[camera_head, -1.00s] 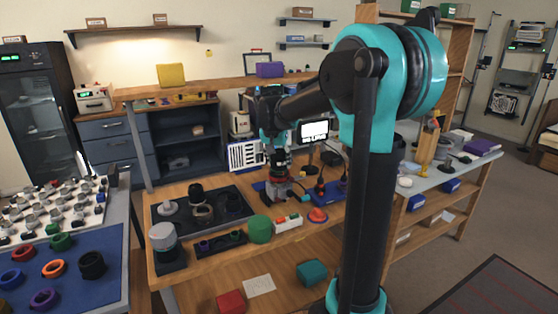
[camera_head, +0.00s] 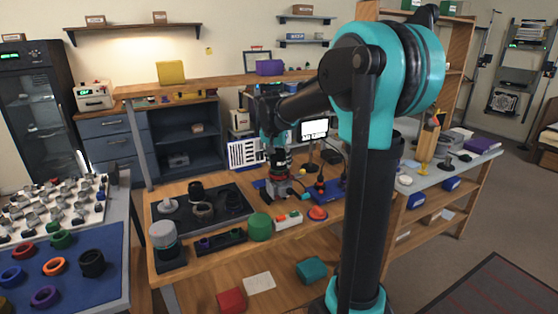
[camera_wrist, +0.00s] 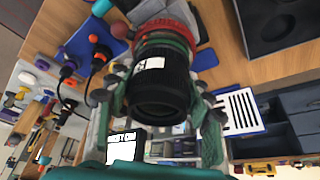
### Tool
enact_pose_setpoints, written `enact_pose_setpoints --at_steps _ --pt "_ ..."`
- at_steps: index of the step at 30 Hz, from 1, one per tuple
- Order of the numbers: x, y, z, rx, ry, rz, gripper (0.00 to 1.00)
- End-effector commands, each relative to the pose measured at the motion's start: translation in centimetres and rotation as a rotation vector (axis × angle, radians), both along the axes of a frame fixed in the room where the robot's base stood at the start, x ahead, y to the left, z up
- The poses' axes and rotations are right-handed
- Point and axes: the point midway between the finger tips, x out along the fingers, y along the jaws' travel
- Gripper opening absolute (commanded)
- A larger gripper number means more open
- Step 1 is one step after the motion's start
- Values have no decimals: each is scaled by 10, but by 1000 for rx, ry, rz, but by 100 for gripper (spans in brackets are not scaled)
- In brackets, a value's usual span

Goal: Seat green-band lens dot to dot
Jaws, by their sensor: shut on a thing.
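My gripper (camera_head: 278,180) is low over the back of the wooden bench, by a blue mat. In the wrist view its two fingers (camera_wrist: 160,98) stand on either side of a black lens barrel (camera_wrist: 160,92) and are shut on it. The barrel has a white label and a green band (camera_wrist: 168,42) toward its far end. A red ring (camera_wrist: 160,26) shows just beyond the green band; a grey and red piece also shows under the gripper in the head view (camera_head: 281,190). I cannot tell whether the lens touches it or is seated. No alignment dots can be made out.
A dark tray (camera_head: 235,190) with black and grey parts stands left of my gripper. A green cylinder (camera_head: 259,227), a box with buttons (camera_head: 289,220) and a red round button (camera_head: 318,213) stand in front. Cabled tools (camera_wrist: 98,58) lie on the blue mat nearby.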

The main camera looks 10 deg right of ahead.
Motion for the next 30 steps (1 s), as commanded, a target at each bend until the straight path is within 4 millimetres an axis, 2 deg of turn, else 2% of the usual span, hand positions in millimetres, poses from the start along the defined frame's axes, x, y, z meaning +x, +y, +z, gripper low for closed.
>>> enact_pose_setpoints --at_steps 24,25,30 --pt "0 0 -4 0 0 0 11" --pt "0 0 -4 0 0 0 52" --pt "0 0 -4 0 0 0 74"
